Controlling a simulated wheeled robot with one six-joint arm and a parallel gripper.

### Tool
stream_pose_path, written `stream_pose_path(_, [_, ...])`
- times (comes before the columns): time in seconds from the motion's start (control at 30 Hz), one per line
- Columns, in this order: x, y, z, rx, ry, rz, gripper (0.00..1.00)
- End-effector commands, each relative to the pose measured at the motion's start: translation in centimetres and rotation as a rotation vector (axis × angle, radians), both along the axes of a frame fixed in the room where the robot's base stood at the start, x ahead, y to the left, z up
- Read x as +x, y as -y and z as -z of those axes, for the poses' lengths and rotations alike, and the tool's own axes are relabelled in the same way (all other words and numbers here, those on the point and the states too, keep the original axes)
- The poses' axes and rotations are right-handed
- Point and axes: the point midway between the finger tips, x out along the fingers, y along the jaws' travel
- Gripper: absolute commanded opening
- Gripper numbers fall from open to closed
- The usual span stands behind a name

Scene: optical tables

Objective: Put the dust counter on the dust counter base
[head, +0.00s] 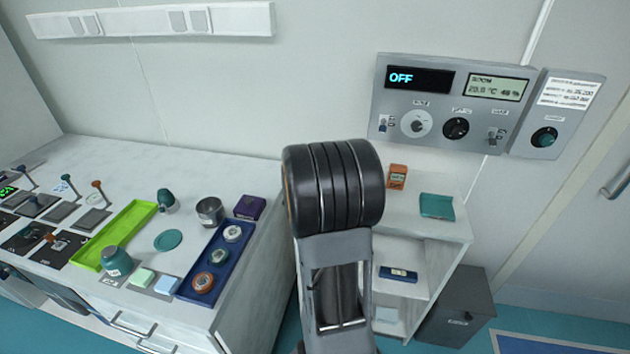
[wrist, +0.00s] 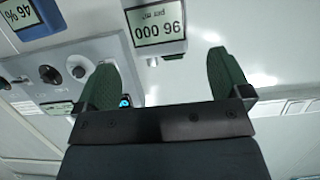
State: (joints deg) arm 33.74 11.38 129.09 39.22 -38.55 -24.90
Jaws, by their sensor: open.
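My gripper (wrist: 170,78) is open, with its two green fingers apart and nothing between them in the wrist view. In the head view it is hidden behind my arm. In the wrist view, which is upside down, a display reading 96 000 (wrist: 157,24) lies beyond the fingertips; it may be the dust counter's. A small orange device (head: 397,177) stands on top of the white shelf unit, with a flat teal piece (head: 437,207) to its right. I cannot tell which thing is the dust counter base.
A wall panel (head: 450,104) with knobs is above the shelf unit (head: 447,250). A blue device (head: 398,273) sits on its lower shelf. The left bench holds a lime tray (head: 105,244), a navy tray (head: 232,263) and a purple box (head: 249,206). A blue-framed 46 % display (wrist: 30,18) shows in the wrist view.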

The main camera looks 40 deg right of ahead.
Motion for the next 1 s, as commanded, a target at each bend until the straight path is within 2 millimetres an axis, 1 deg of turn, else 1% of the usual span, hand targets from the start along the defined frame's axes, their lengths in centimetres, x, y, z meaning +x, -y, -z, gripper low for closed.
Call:
stream_pose_path(0.03, [-0.4,-0.8,-0.3,-0.001,0.002,-0.003,0.96])
stream_pose_path(0.2, [-1.5,-2.5,-1.0,-0.001,0.002,-0.002,0.96])
stream_pose_path(0.4, [-2.1,-3.4,-1.3,0.000,0.000,-0.001,0.96])
stream_pose_path(0.47, [-2.0,-3.8,-1.4,0.006,0.001,-0.013,0.96])
stream_pose_path(0.57, [-0.8,-5.9,-1.8,0.045,0.002,-0.100,0.96])
stream_pose_path(0.67, [1.2,-10.8,-2.6,0.131,-0.016,-0.284,0.96])
stream_pose_path(0.7, [1.7,-13.4,-2.9,0.175,-0.037,-0.375,0.96])
stream_pose_path(0.77, [2.0,-17.5,-3.2,0.240,-0.089,-0.514,0.96])
stream_pose_path(0.8, [1.7,-20.3,-3.4,0.282,-0.134,-0.600,0.96])
stream_pose_path(0.87, [0.6,-23.9,-3.4,0.336,-0.218,-0.711,0.96])
stream_pose_path(0.9, [-0.5,-26.0,-3.4,0.367,-0.281,-0.768,0.96])
stream_pose_path(0.97, [-2.4,-28.6,-3.3,0.402,-0.377,-0.842,0.96])
stream_pose_path(1.0, [-3.7,-29.9,-3.3,0.419,-0.440,-0.880,0.96])
